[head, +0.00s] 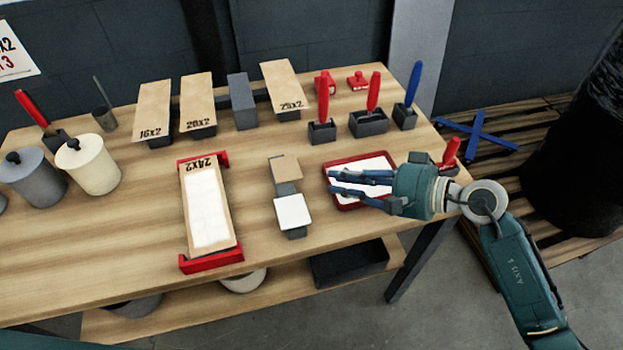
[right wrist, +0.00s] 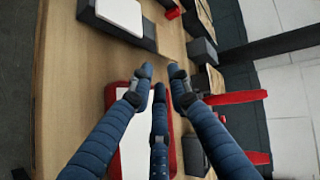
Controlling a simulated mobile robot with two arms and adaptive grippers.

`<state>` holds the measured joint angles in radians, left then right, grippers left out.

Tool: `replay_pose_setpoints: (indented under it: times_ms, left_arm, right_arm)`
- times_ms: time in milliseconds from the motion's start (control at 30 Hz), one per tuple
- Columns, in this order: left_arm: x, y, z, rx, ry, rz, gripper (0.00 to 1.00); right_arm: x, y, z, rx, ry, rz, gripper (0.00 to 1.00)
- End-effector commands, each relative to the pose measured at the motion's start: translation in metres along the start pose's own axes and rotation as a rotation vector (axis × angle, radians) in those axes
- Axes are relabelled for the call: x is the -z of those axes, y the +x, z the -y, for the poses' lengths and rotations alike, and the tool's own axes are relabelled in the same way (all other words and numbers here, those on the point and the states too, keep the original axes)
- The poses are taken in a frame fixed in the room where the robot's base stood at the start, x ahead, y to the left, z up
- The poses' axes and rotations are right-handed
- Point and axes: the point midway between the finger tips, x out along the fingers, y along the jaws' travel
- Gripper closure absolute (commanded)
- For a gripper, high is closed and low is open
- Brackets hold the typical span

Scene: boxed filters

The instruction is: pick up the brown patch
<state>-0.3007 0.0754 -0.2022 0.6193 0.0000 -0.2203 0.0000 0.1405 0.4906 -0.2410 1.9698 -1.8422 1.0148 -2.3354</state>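The brown patch (head: 286,168) is a small flat square on a grey block near the middle of the table in the head view. In the right wrist view the fingers (right wrist: 160,78) also stand apart, and the white patch (right wrist: 120,14) shows at the top. I cannot make out the brown patch there. My left gripper is out of view.
A long boxed filter marked 24x2 (head: 211,205) sits in a red holder to the left. Several brown-topped blocks stand behind. Red- and blue-handled tools in grey holders (head: 369,122) stand at the back right. Lidded pots (head: 90,167) are far left. Bare table surrounds the patches.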

Motion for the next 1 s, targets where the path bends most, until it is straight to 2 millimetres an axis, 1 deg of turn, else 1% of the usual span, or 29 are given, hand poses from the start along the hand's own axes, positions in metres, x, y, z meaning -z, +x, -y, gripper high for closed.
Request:
replay_pose_setpoints:
  times_ms: [100,400,433,500,700,1000]
  left_arm:
    - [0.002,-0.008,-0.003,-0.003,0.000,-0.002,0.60]
    - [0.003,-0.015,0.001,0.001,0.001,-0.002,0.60]
    - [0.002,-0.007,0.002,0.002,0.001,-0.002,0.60]
    - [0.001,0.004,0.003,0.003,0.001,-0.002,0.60]
    - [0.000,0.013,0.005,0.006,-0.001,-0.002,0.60]
    - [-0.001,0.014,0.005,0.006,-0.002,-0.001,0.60]
  right_arm:
    - [-0.002,0.016,0.004,0.003,0.005,0.004,0.83]
    - [-0.002,0.061,0.002,0.001,0.006,0.005,0.83]
    - [-0.001,0.066,-0.003,0.000,0.001,0.004,0.83]
    - [-0.001,0.074,-0.004,-0.001,-0.002,0.003,0.83]
    - [-0.001,0.087,-0.002,-0.002,-0.001,0.003,0.83]
    - [-0.001,0.089,0.000,-0.002,0.002,0.003,0.83]
